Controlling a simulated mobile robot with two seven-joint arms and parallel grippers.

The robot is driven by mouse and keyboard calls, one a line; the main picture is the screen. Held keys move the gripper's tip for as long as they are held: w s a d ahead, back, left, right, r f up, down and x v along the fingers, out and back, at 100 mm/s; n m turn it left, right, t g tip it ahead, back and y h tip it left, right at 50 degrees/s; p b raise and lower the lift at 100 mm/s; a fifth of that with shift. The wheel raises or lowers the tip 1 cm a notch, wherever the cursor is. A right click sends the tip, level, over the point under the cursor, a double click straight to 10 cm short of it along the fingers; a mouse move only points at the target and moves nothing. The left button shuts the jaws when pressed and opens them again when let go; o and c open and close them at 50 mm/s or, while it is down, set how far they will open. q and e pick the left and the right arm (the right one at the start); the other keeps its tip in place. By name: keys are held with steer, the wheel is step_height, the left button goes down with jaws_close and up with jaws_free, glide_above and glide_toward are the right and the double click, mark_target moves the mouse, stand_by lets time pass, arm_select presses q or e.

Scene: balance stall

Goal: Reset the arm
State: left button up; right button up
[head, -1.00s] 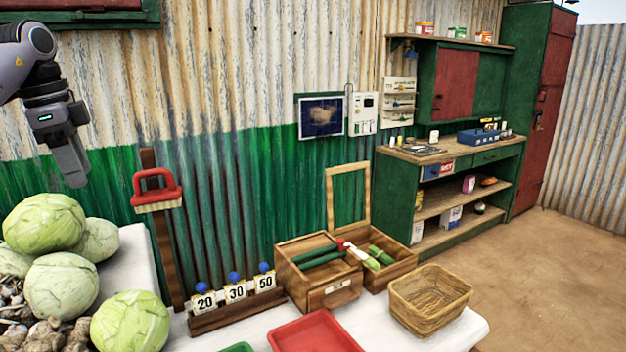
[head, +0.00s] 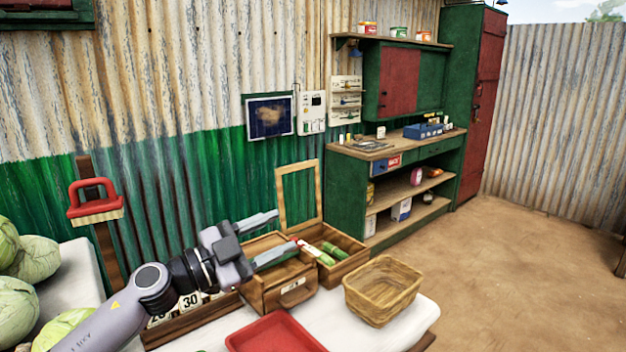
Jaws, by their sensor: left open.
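My left arm comes in from the lower left of the head view. Its gripper (head: 268,240) is open, with its two fingers apart and pointing right over the wooden box (head: 283,289). Nothing shows between the fingers. The gripper hides part of the box's left compartment. In the box's right part lie green items and a red and white one (head: 310,252). My right gripper is not in view.
A wicker basket (head: 383,290) stands right of the box, and a red tray (head: 272,335) in front. The number-card rack (head: 188,318) is partly behind my arm. Cabbages (head: 35,258) lie at left. A red-handled brush (head: 95,200) hangs on a post.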

arm_select(q)
steer(key=s+a+f+n+t+y, duration=0.2)
steer(key=s+a+f+n+y, duration=0.45)
steer(key=f+n+y, duration=0.2)
steer(key=s+a+f+n+t+y, duration=0.2)
steer(key=s+a+f+n+y, duration=0.3)
steer(key=a+f+n+y, duration=0.4)
steer(key=s+f+g+h, duration=0.1)
steer(key=s+f+g, duration=0.45)
steer(key=s, duration=0.65)
steer(key=s+f+g, duration=0.5)
steer(key=s+f, duration=0.1)
steer(key=s, duration=0.6)
steer(key=w+d+f+t+h, duration=0.2)
steer(key=w+f+t, duration=0.4)
steer(key=f, duration=0.3)
steer(key=shift+w, duration=0.15)
steer(key=shift+t, duration=0.35)
